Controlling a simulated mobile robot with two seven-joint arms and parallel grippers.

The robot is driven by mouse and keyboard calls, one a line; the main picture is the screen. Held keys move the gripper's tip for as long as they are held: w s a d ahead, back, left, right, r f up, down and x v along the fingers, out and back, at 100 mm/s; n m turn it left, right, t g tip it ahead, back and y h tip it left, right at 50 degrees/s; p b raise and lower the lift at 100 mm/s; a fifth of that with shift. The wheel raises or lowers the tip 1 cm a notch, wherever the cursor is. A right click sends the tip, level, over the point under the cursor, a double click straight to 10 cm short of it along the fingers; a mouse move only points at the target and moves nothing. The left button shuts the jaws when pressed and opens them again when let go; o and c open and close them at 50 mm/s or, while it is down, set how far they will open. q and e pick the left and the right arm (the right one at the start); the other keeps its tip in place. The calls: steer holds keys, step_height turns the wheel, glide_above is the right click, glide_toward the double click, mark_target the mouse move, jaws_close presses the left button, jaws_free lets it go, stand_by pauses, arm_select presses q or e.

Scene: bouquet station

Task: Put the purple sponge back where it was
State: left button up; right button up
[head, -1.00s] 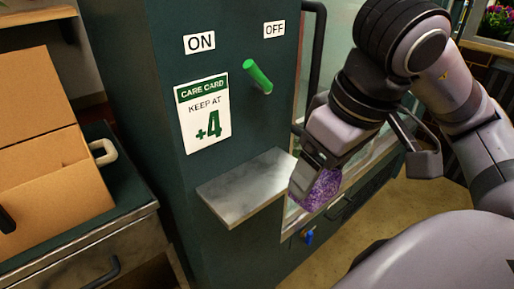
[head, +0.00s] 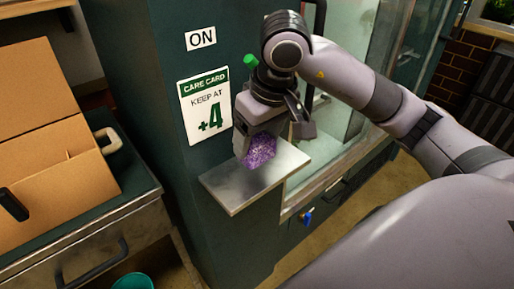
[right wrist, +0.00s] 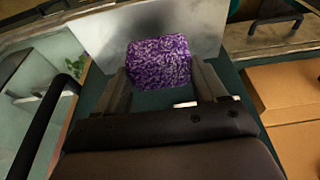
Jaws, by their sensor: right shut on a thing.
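The purple sponge (head: 260,150) is speckled and held between the fingers of my right gripper (head: 250,146). In the head view it is over the small grey metal shelf (head: 236,193) on the dark green cabinet; whether it touches the shelf I cannot tell. In the right wrist view the sponge (right wrist: 159,62) sits between the two fingers of the right gripper (right wrist: 160,85), with the shelf (right wrist: 205,30) beyond it. My left gripper is not in view.
The dark green cabinet (head: 140,75) carries an ON label (head: 201,39), a care card (head: 206,106) and a green lever (head: 251,61), now partly hidden by my arm. A cardboard box (head: 50,140) stands on a counter at left. A glass door is right of the shelf.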

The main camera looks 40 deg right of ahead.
mark_target(260, 143)
step_height(260, 143, down, 2)
steer(key=shift+f, duration=0.2)
steer(key=shift+w+f, duration=0.15)
steer(key=shift+f, duration=0.45)
steer(key=shift+f, duration=0.25)
steer(key=o, duration=1)
steer(key=shift+r, duration=0.1)
